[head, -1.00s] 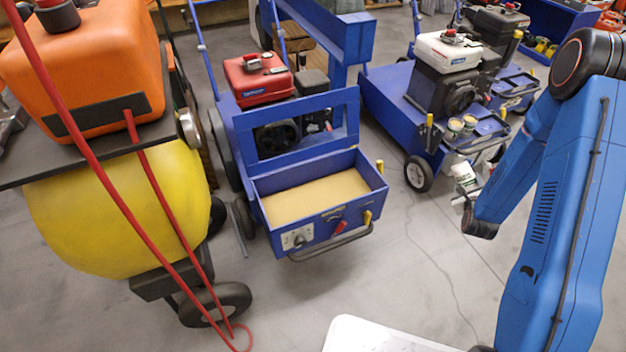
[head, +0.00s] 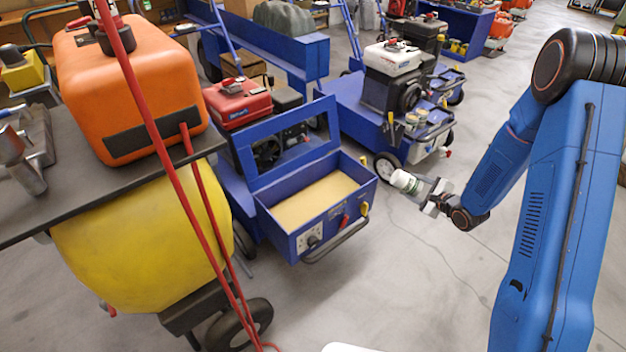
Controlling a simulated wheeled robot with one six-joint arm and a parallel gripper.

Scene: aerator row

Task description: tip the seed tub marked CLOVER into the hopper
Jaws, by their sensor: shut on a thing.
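My gripper (head: 434,196) is shut on a small white tub (head: 404,181) with a green band. The tub is tilted and held in the air to the right of the hopper, apart from it. Any lettering on the tub is too small to read. The hopper (head: 330,229) is an open blue box on the front of the middle machine. Tan seed-like material covers its inside.
A blue machine with a white engine (head: 392,60) stands behind the gripper, with small tubs on its tray. An orange tank (head: 130,85) and yellow drum (head: 140,245) stand at left, with red hoses in front. The floor before the hopper is clear.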

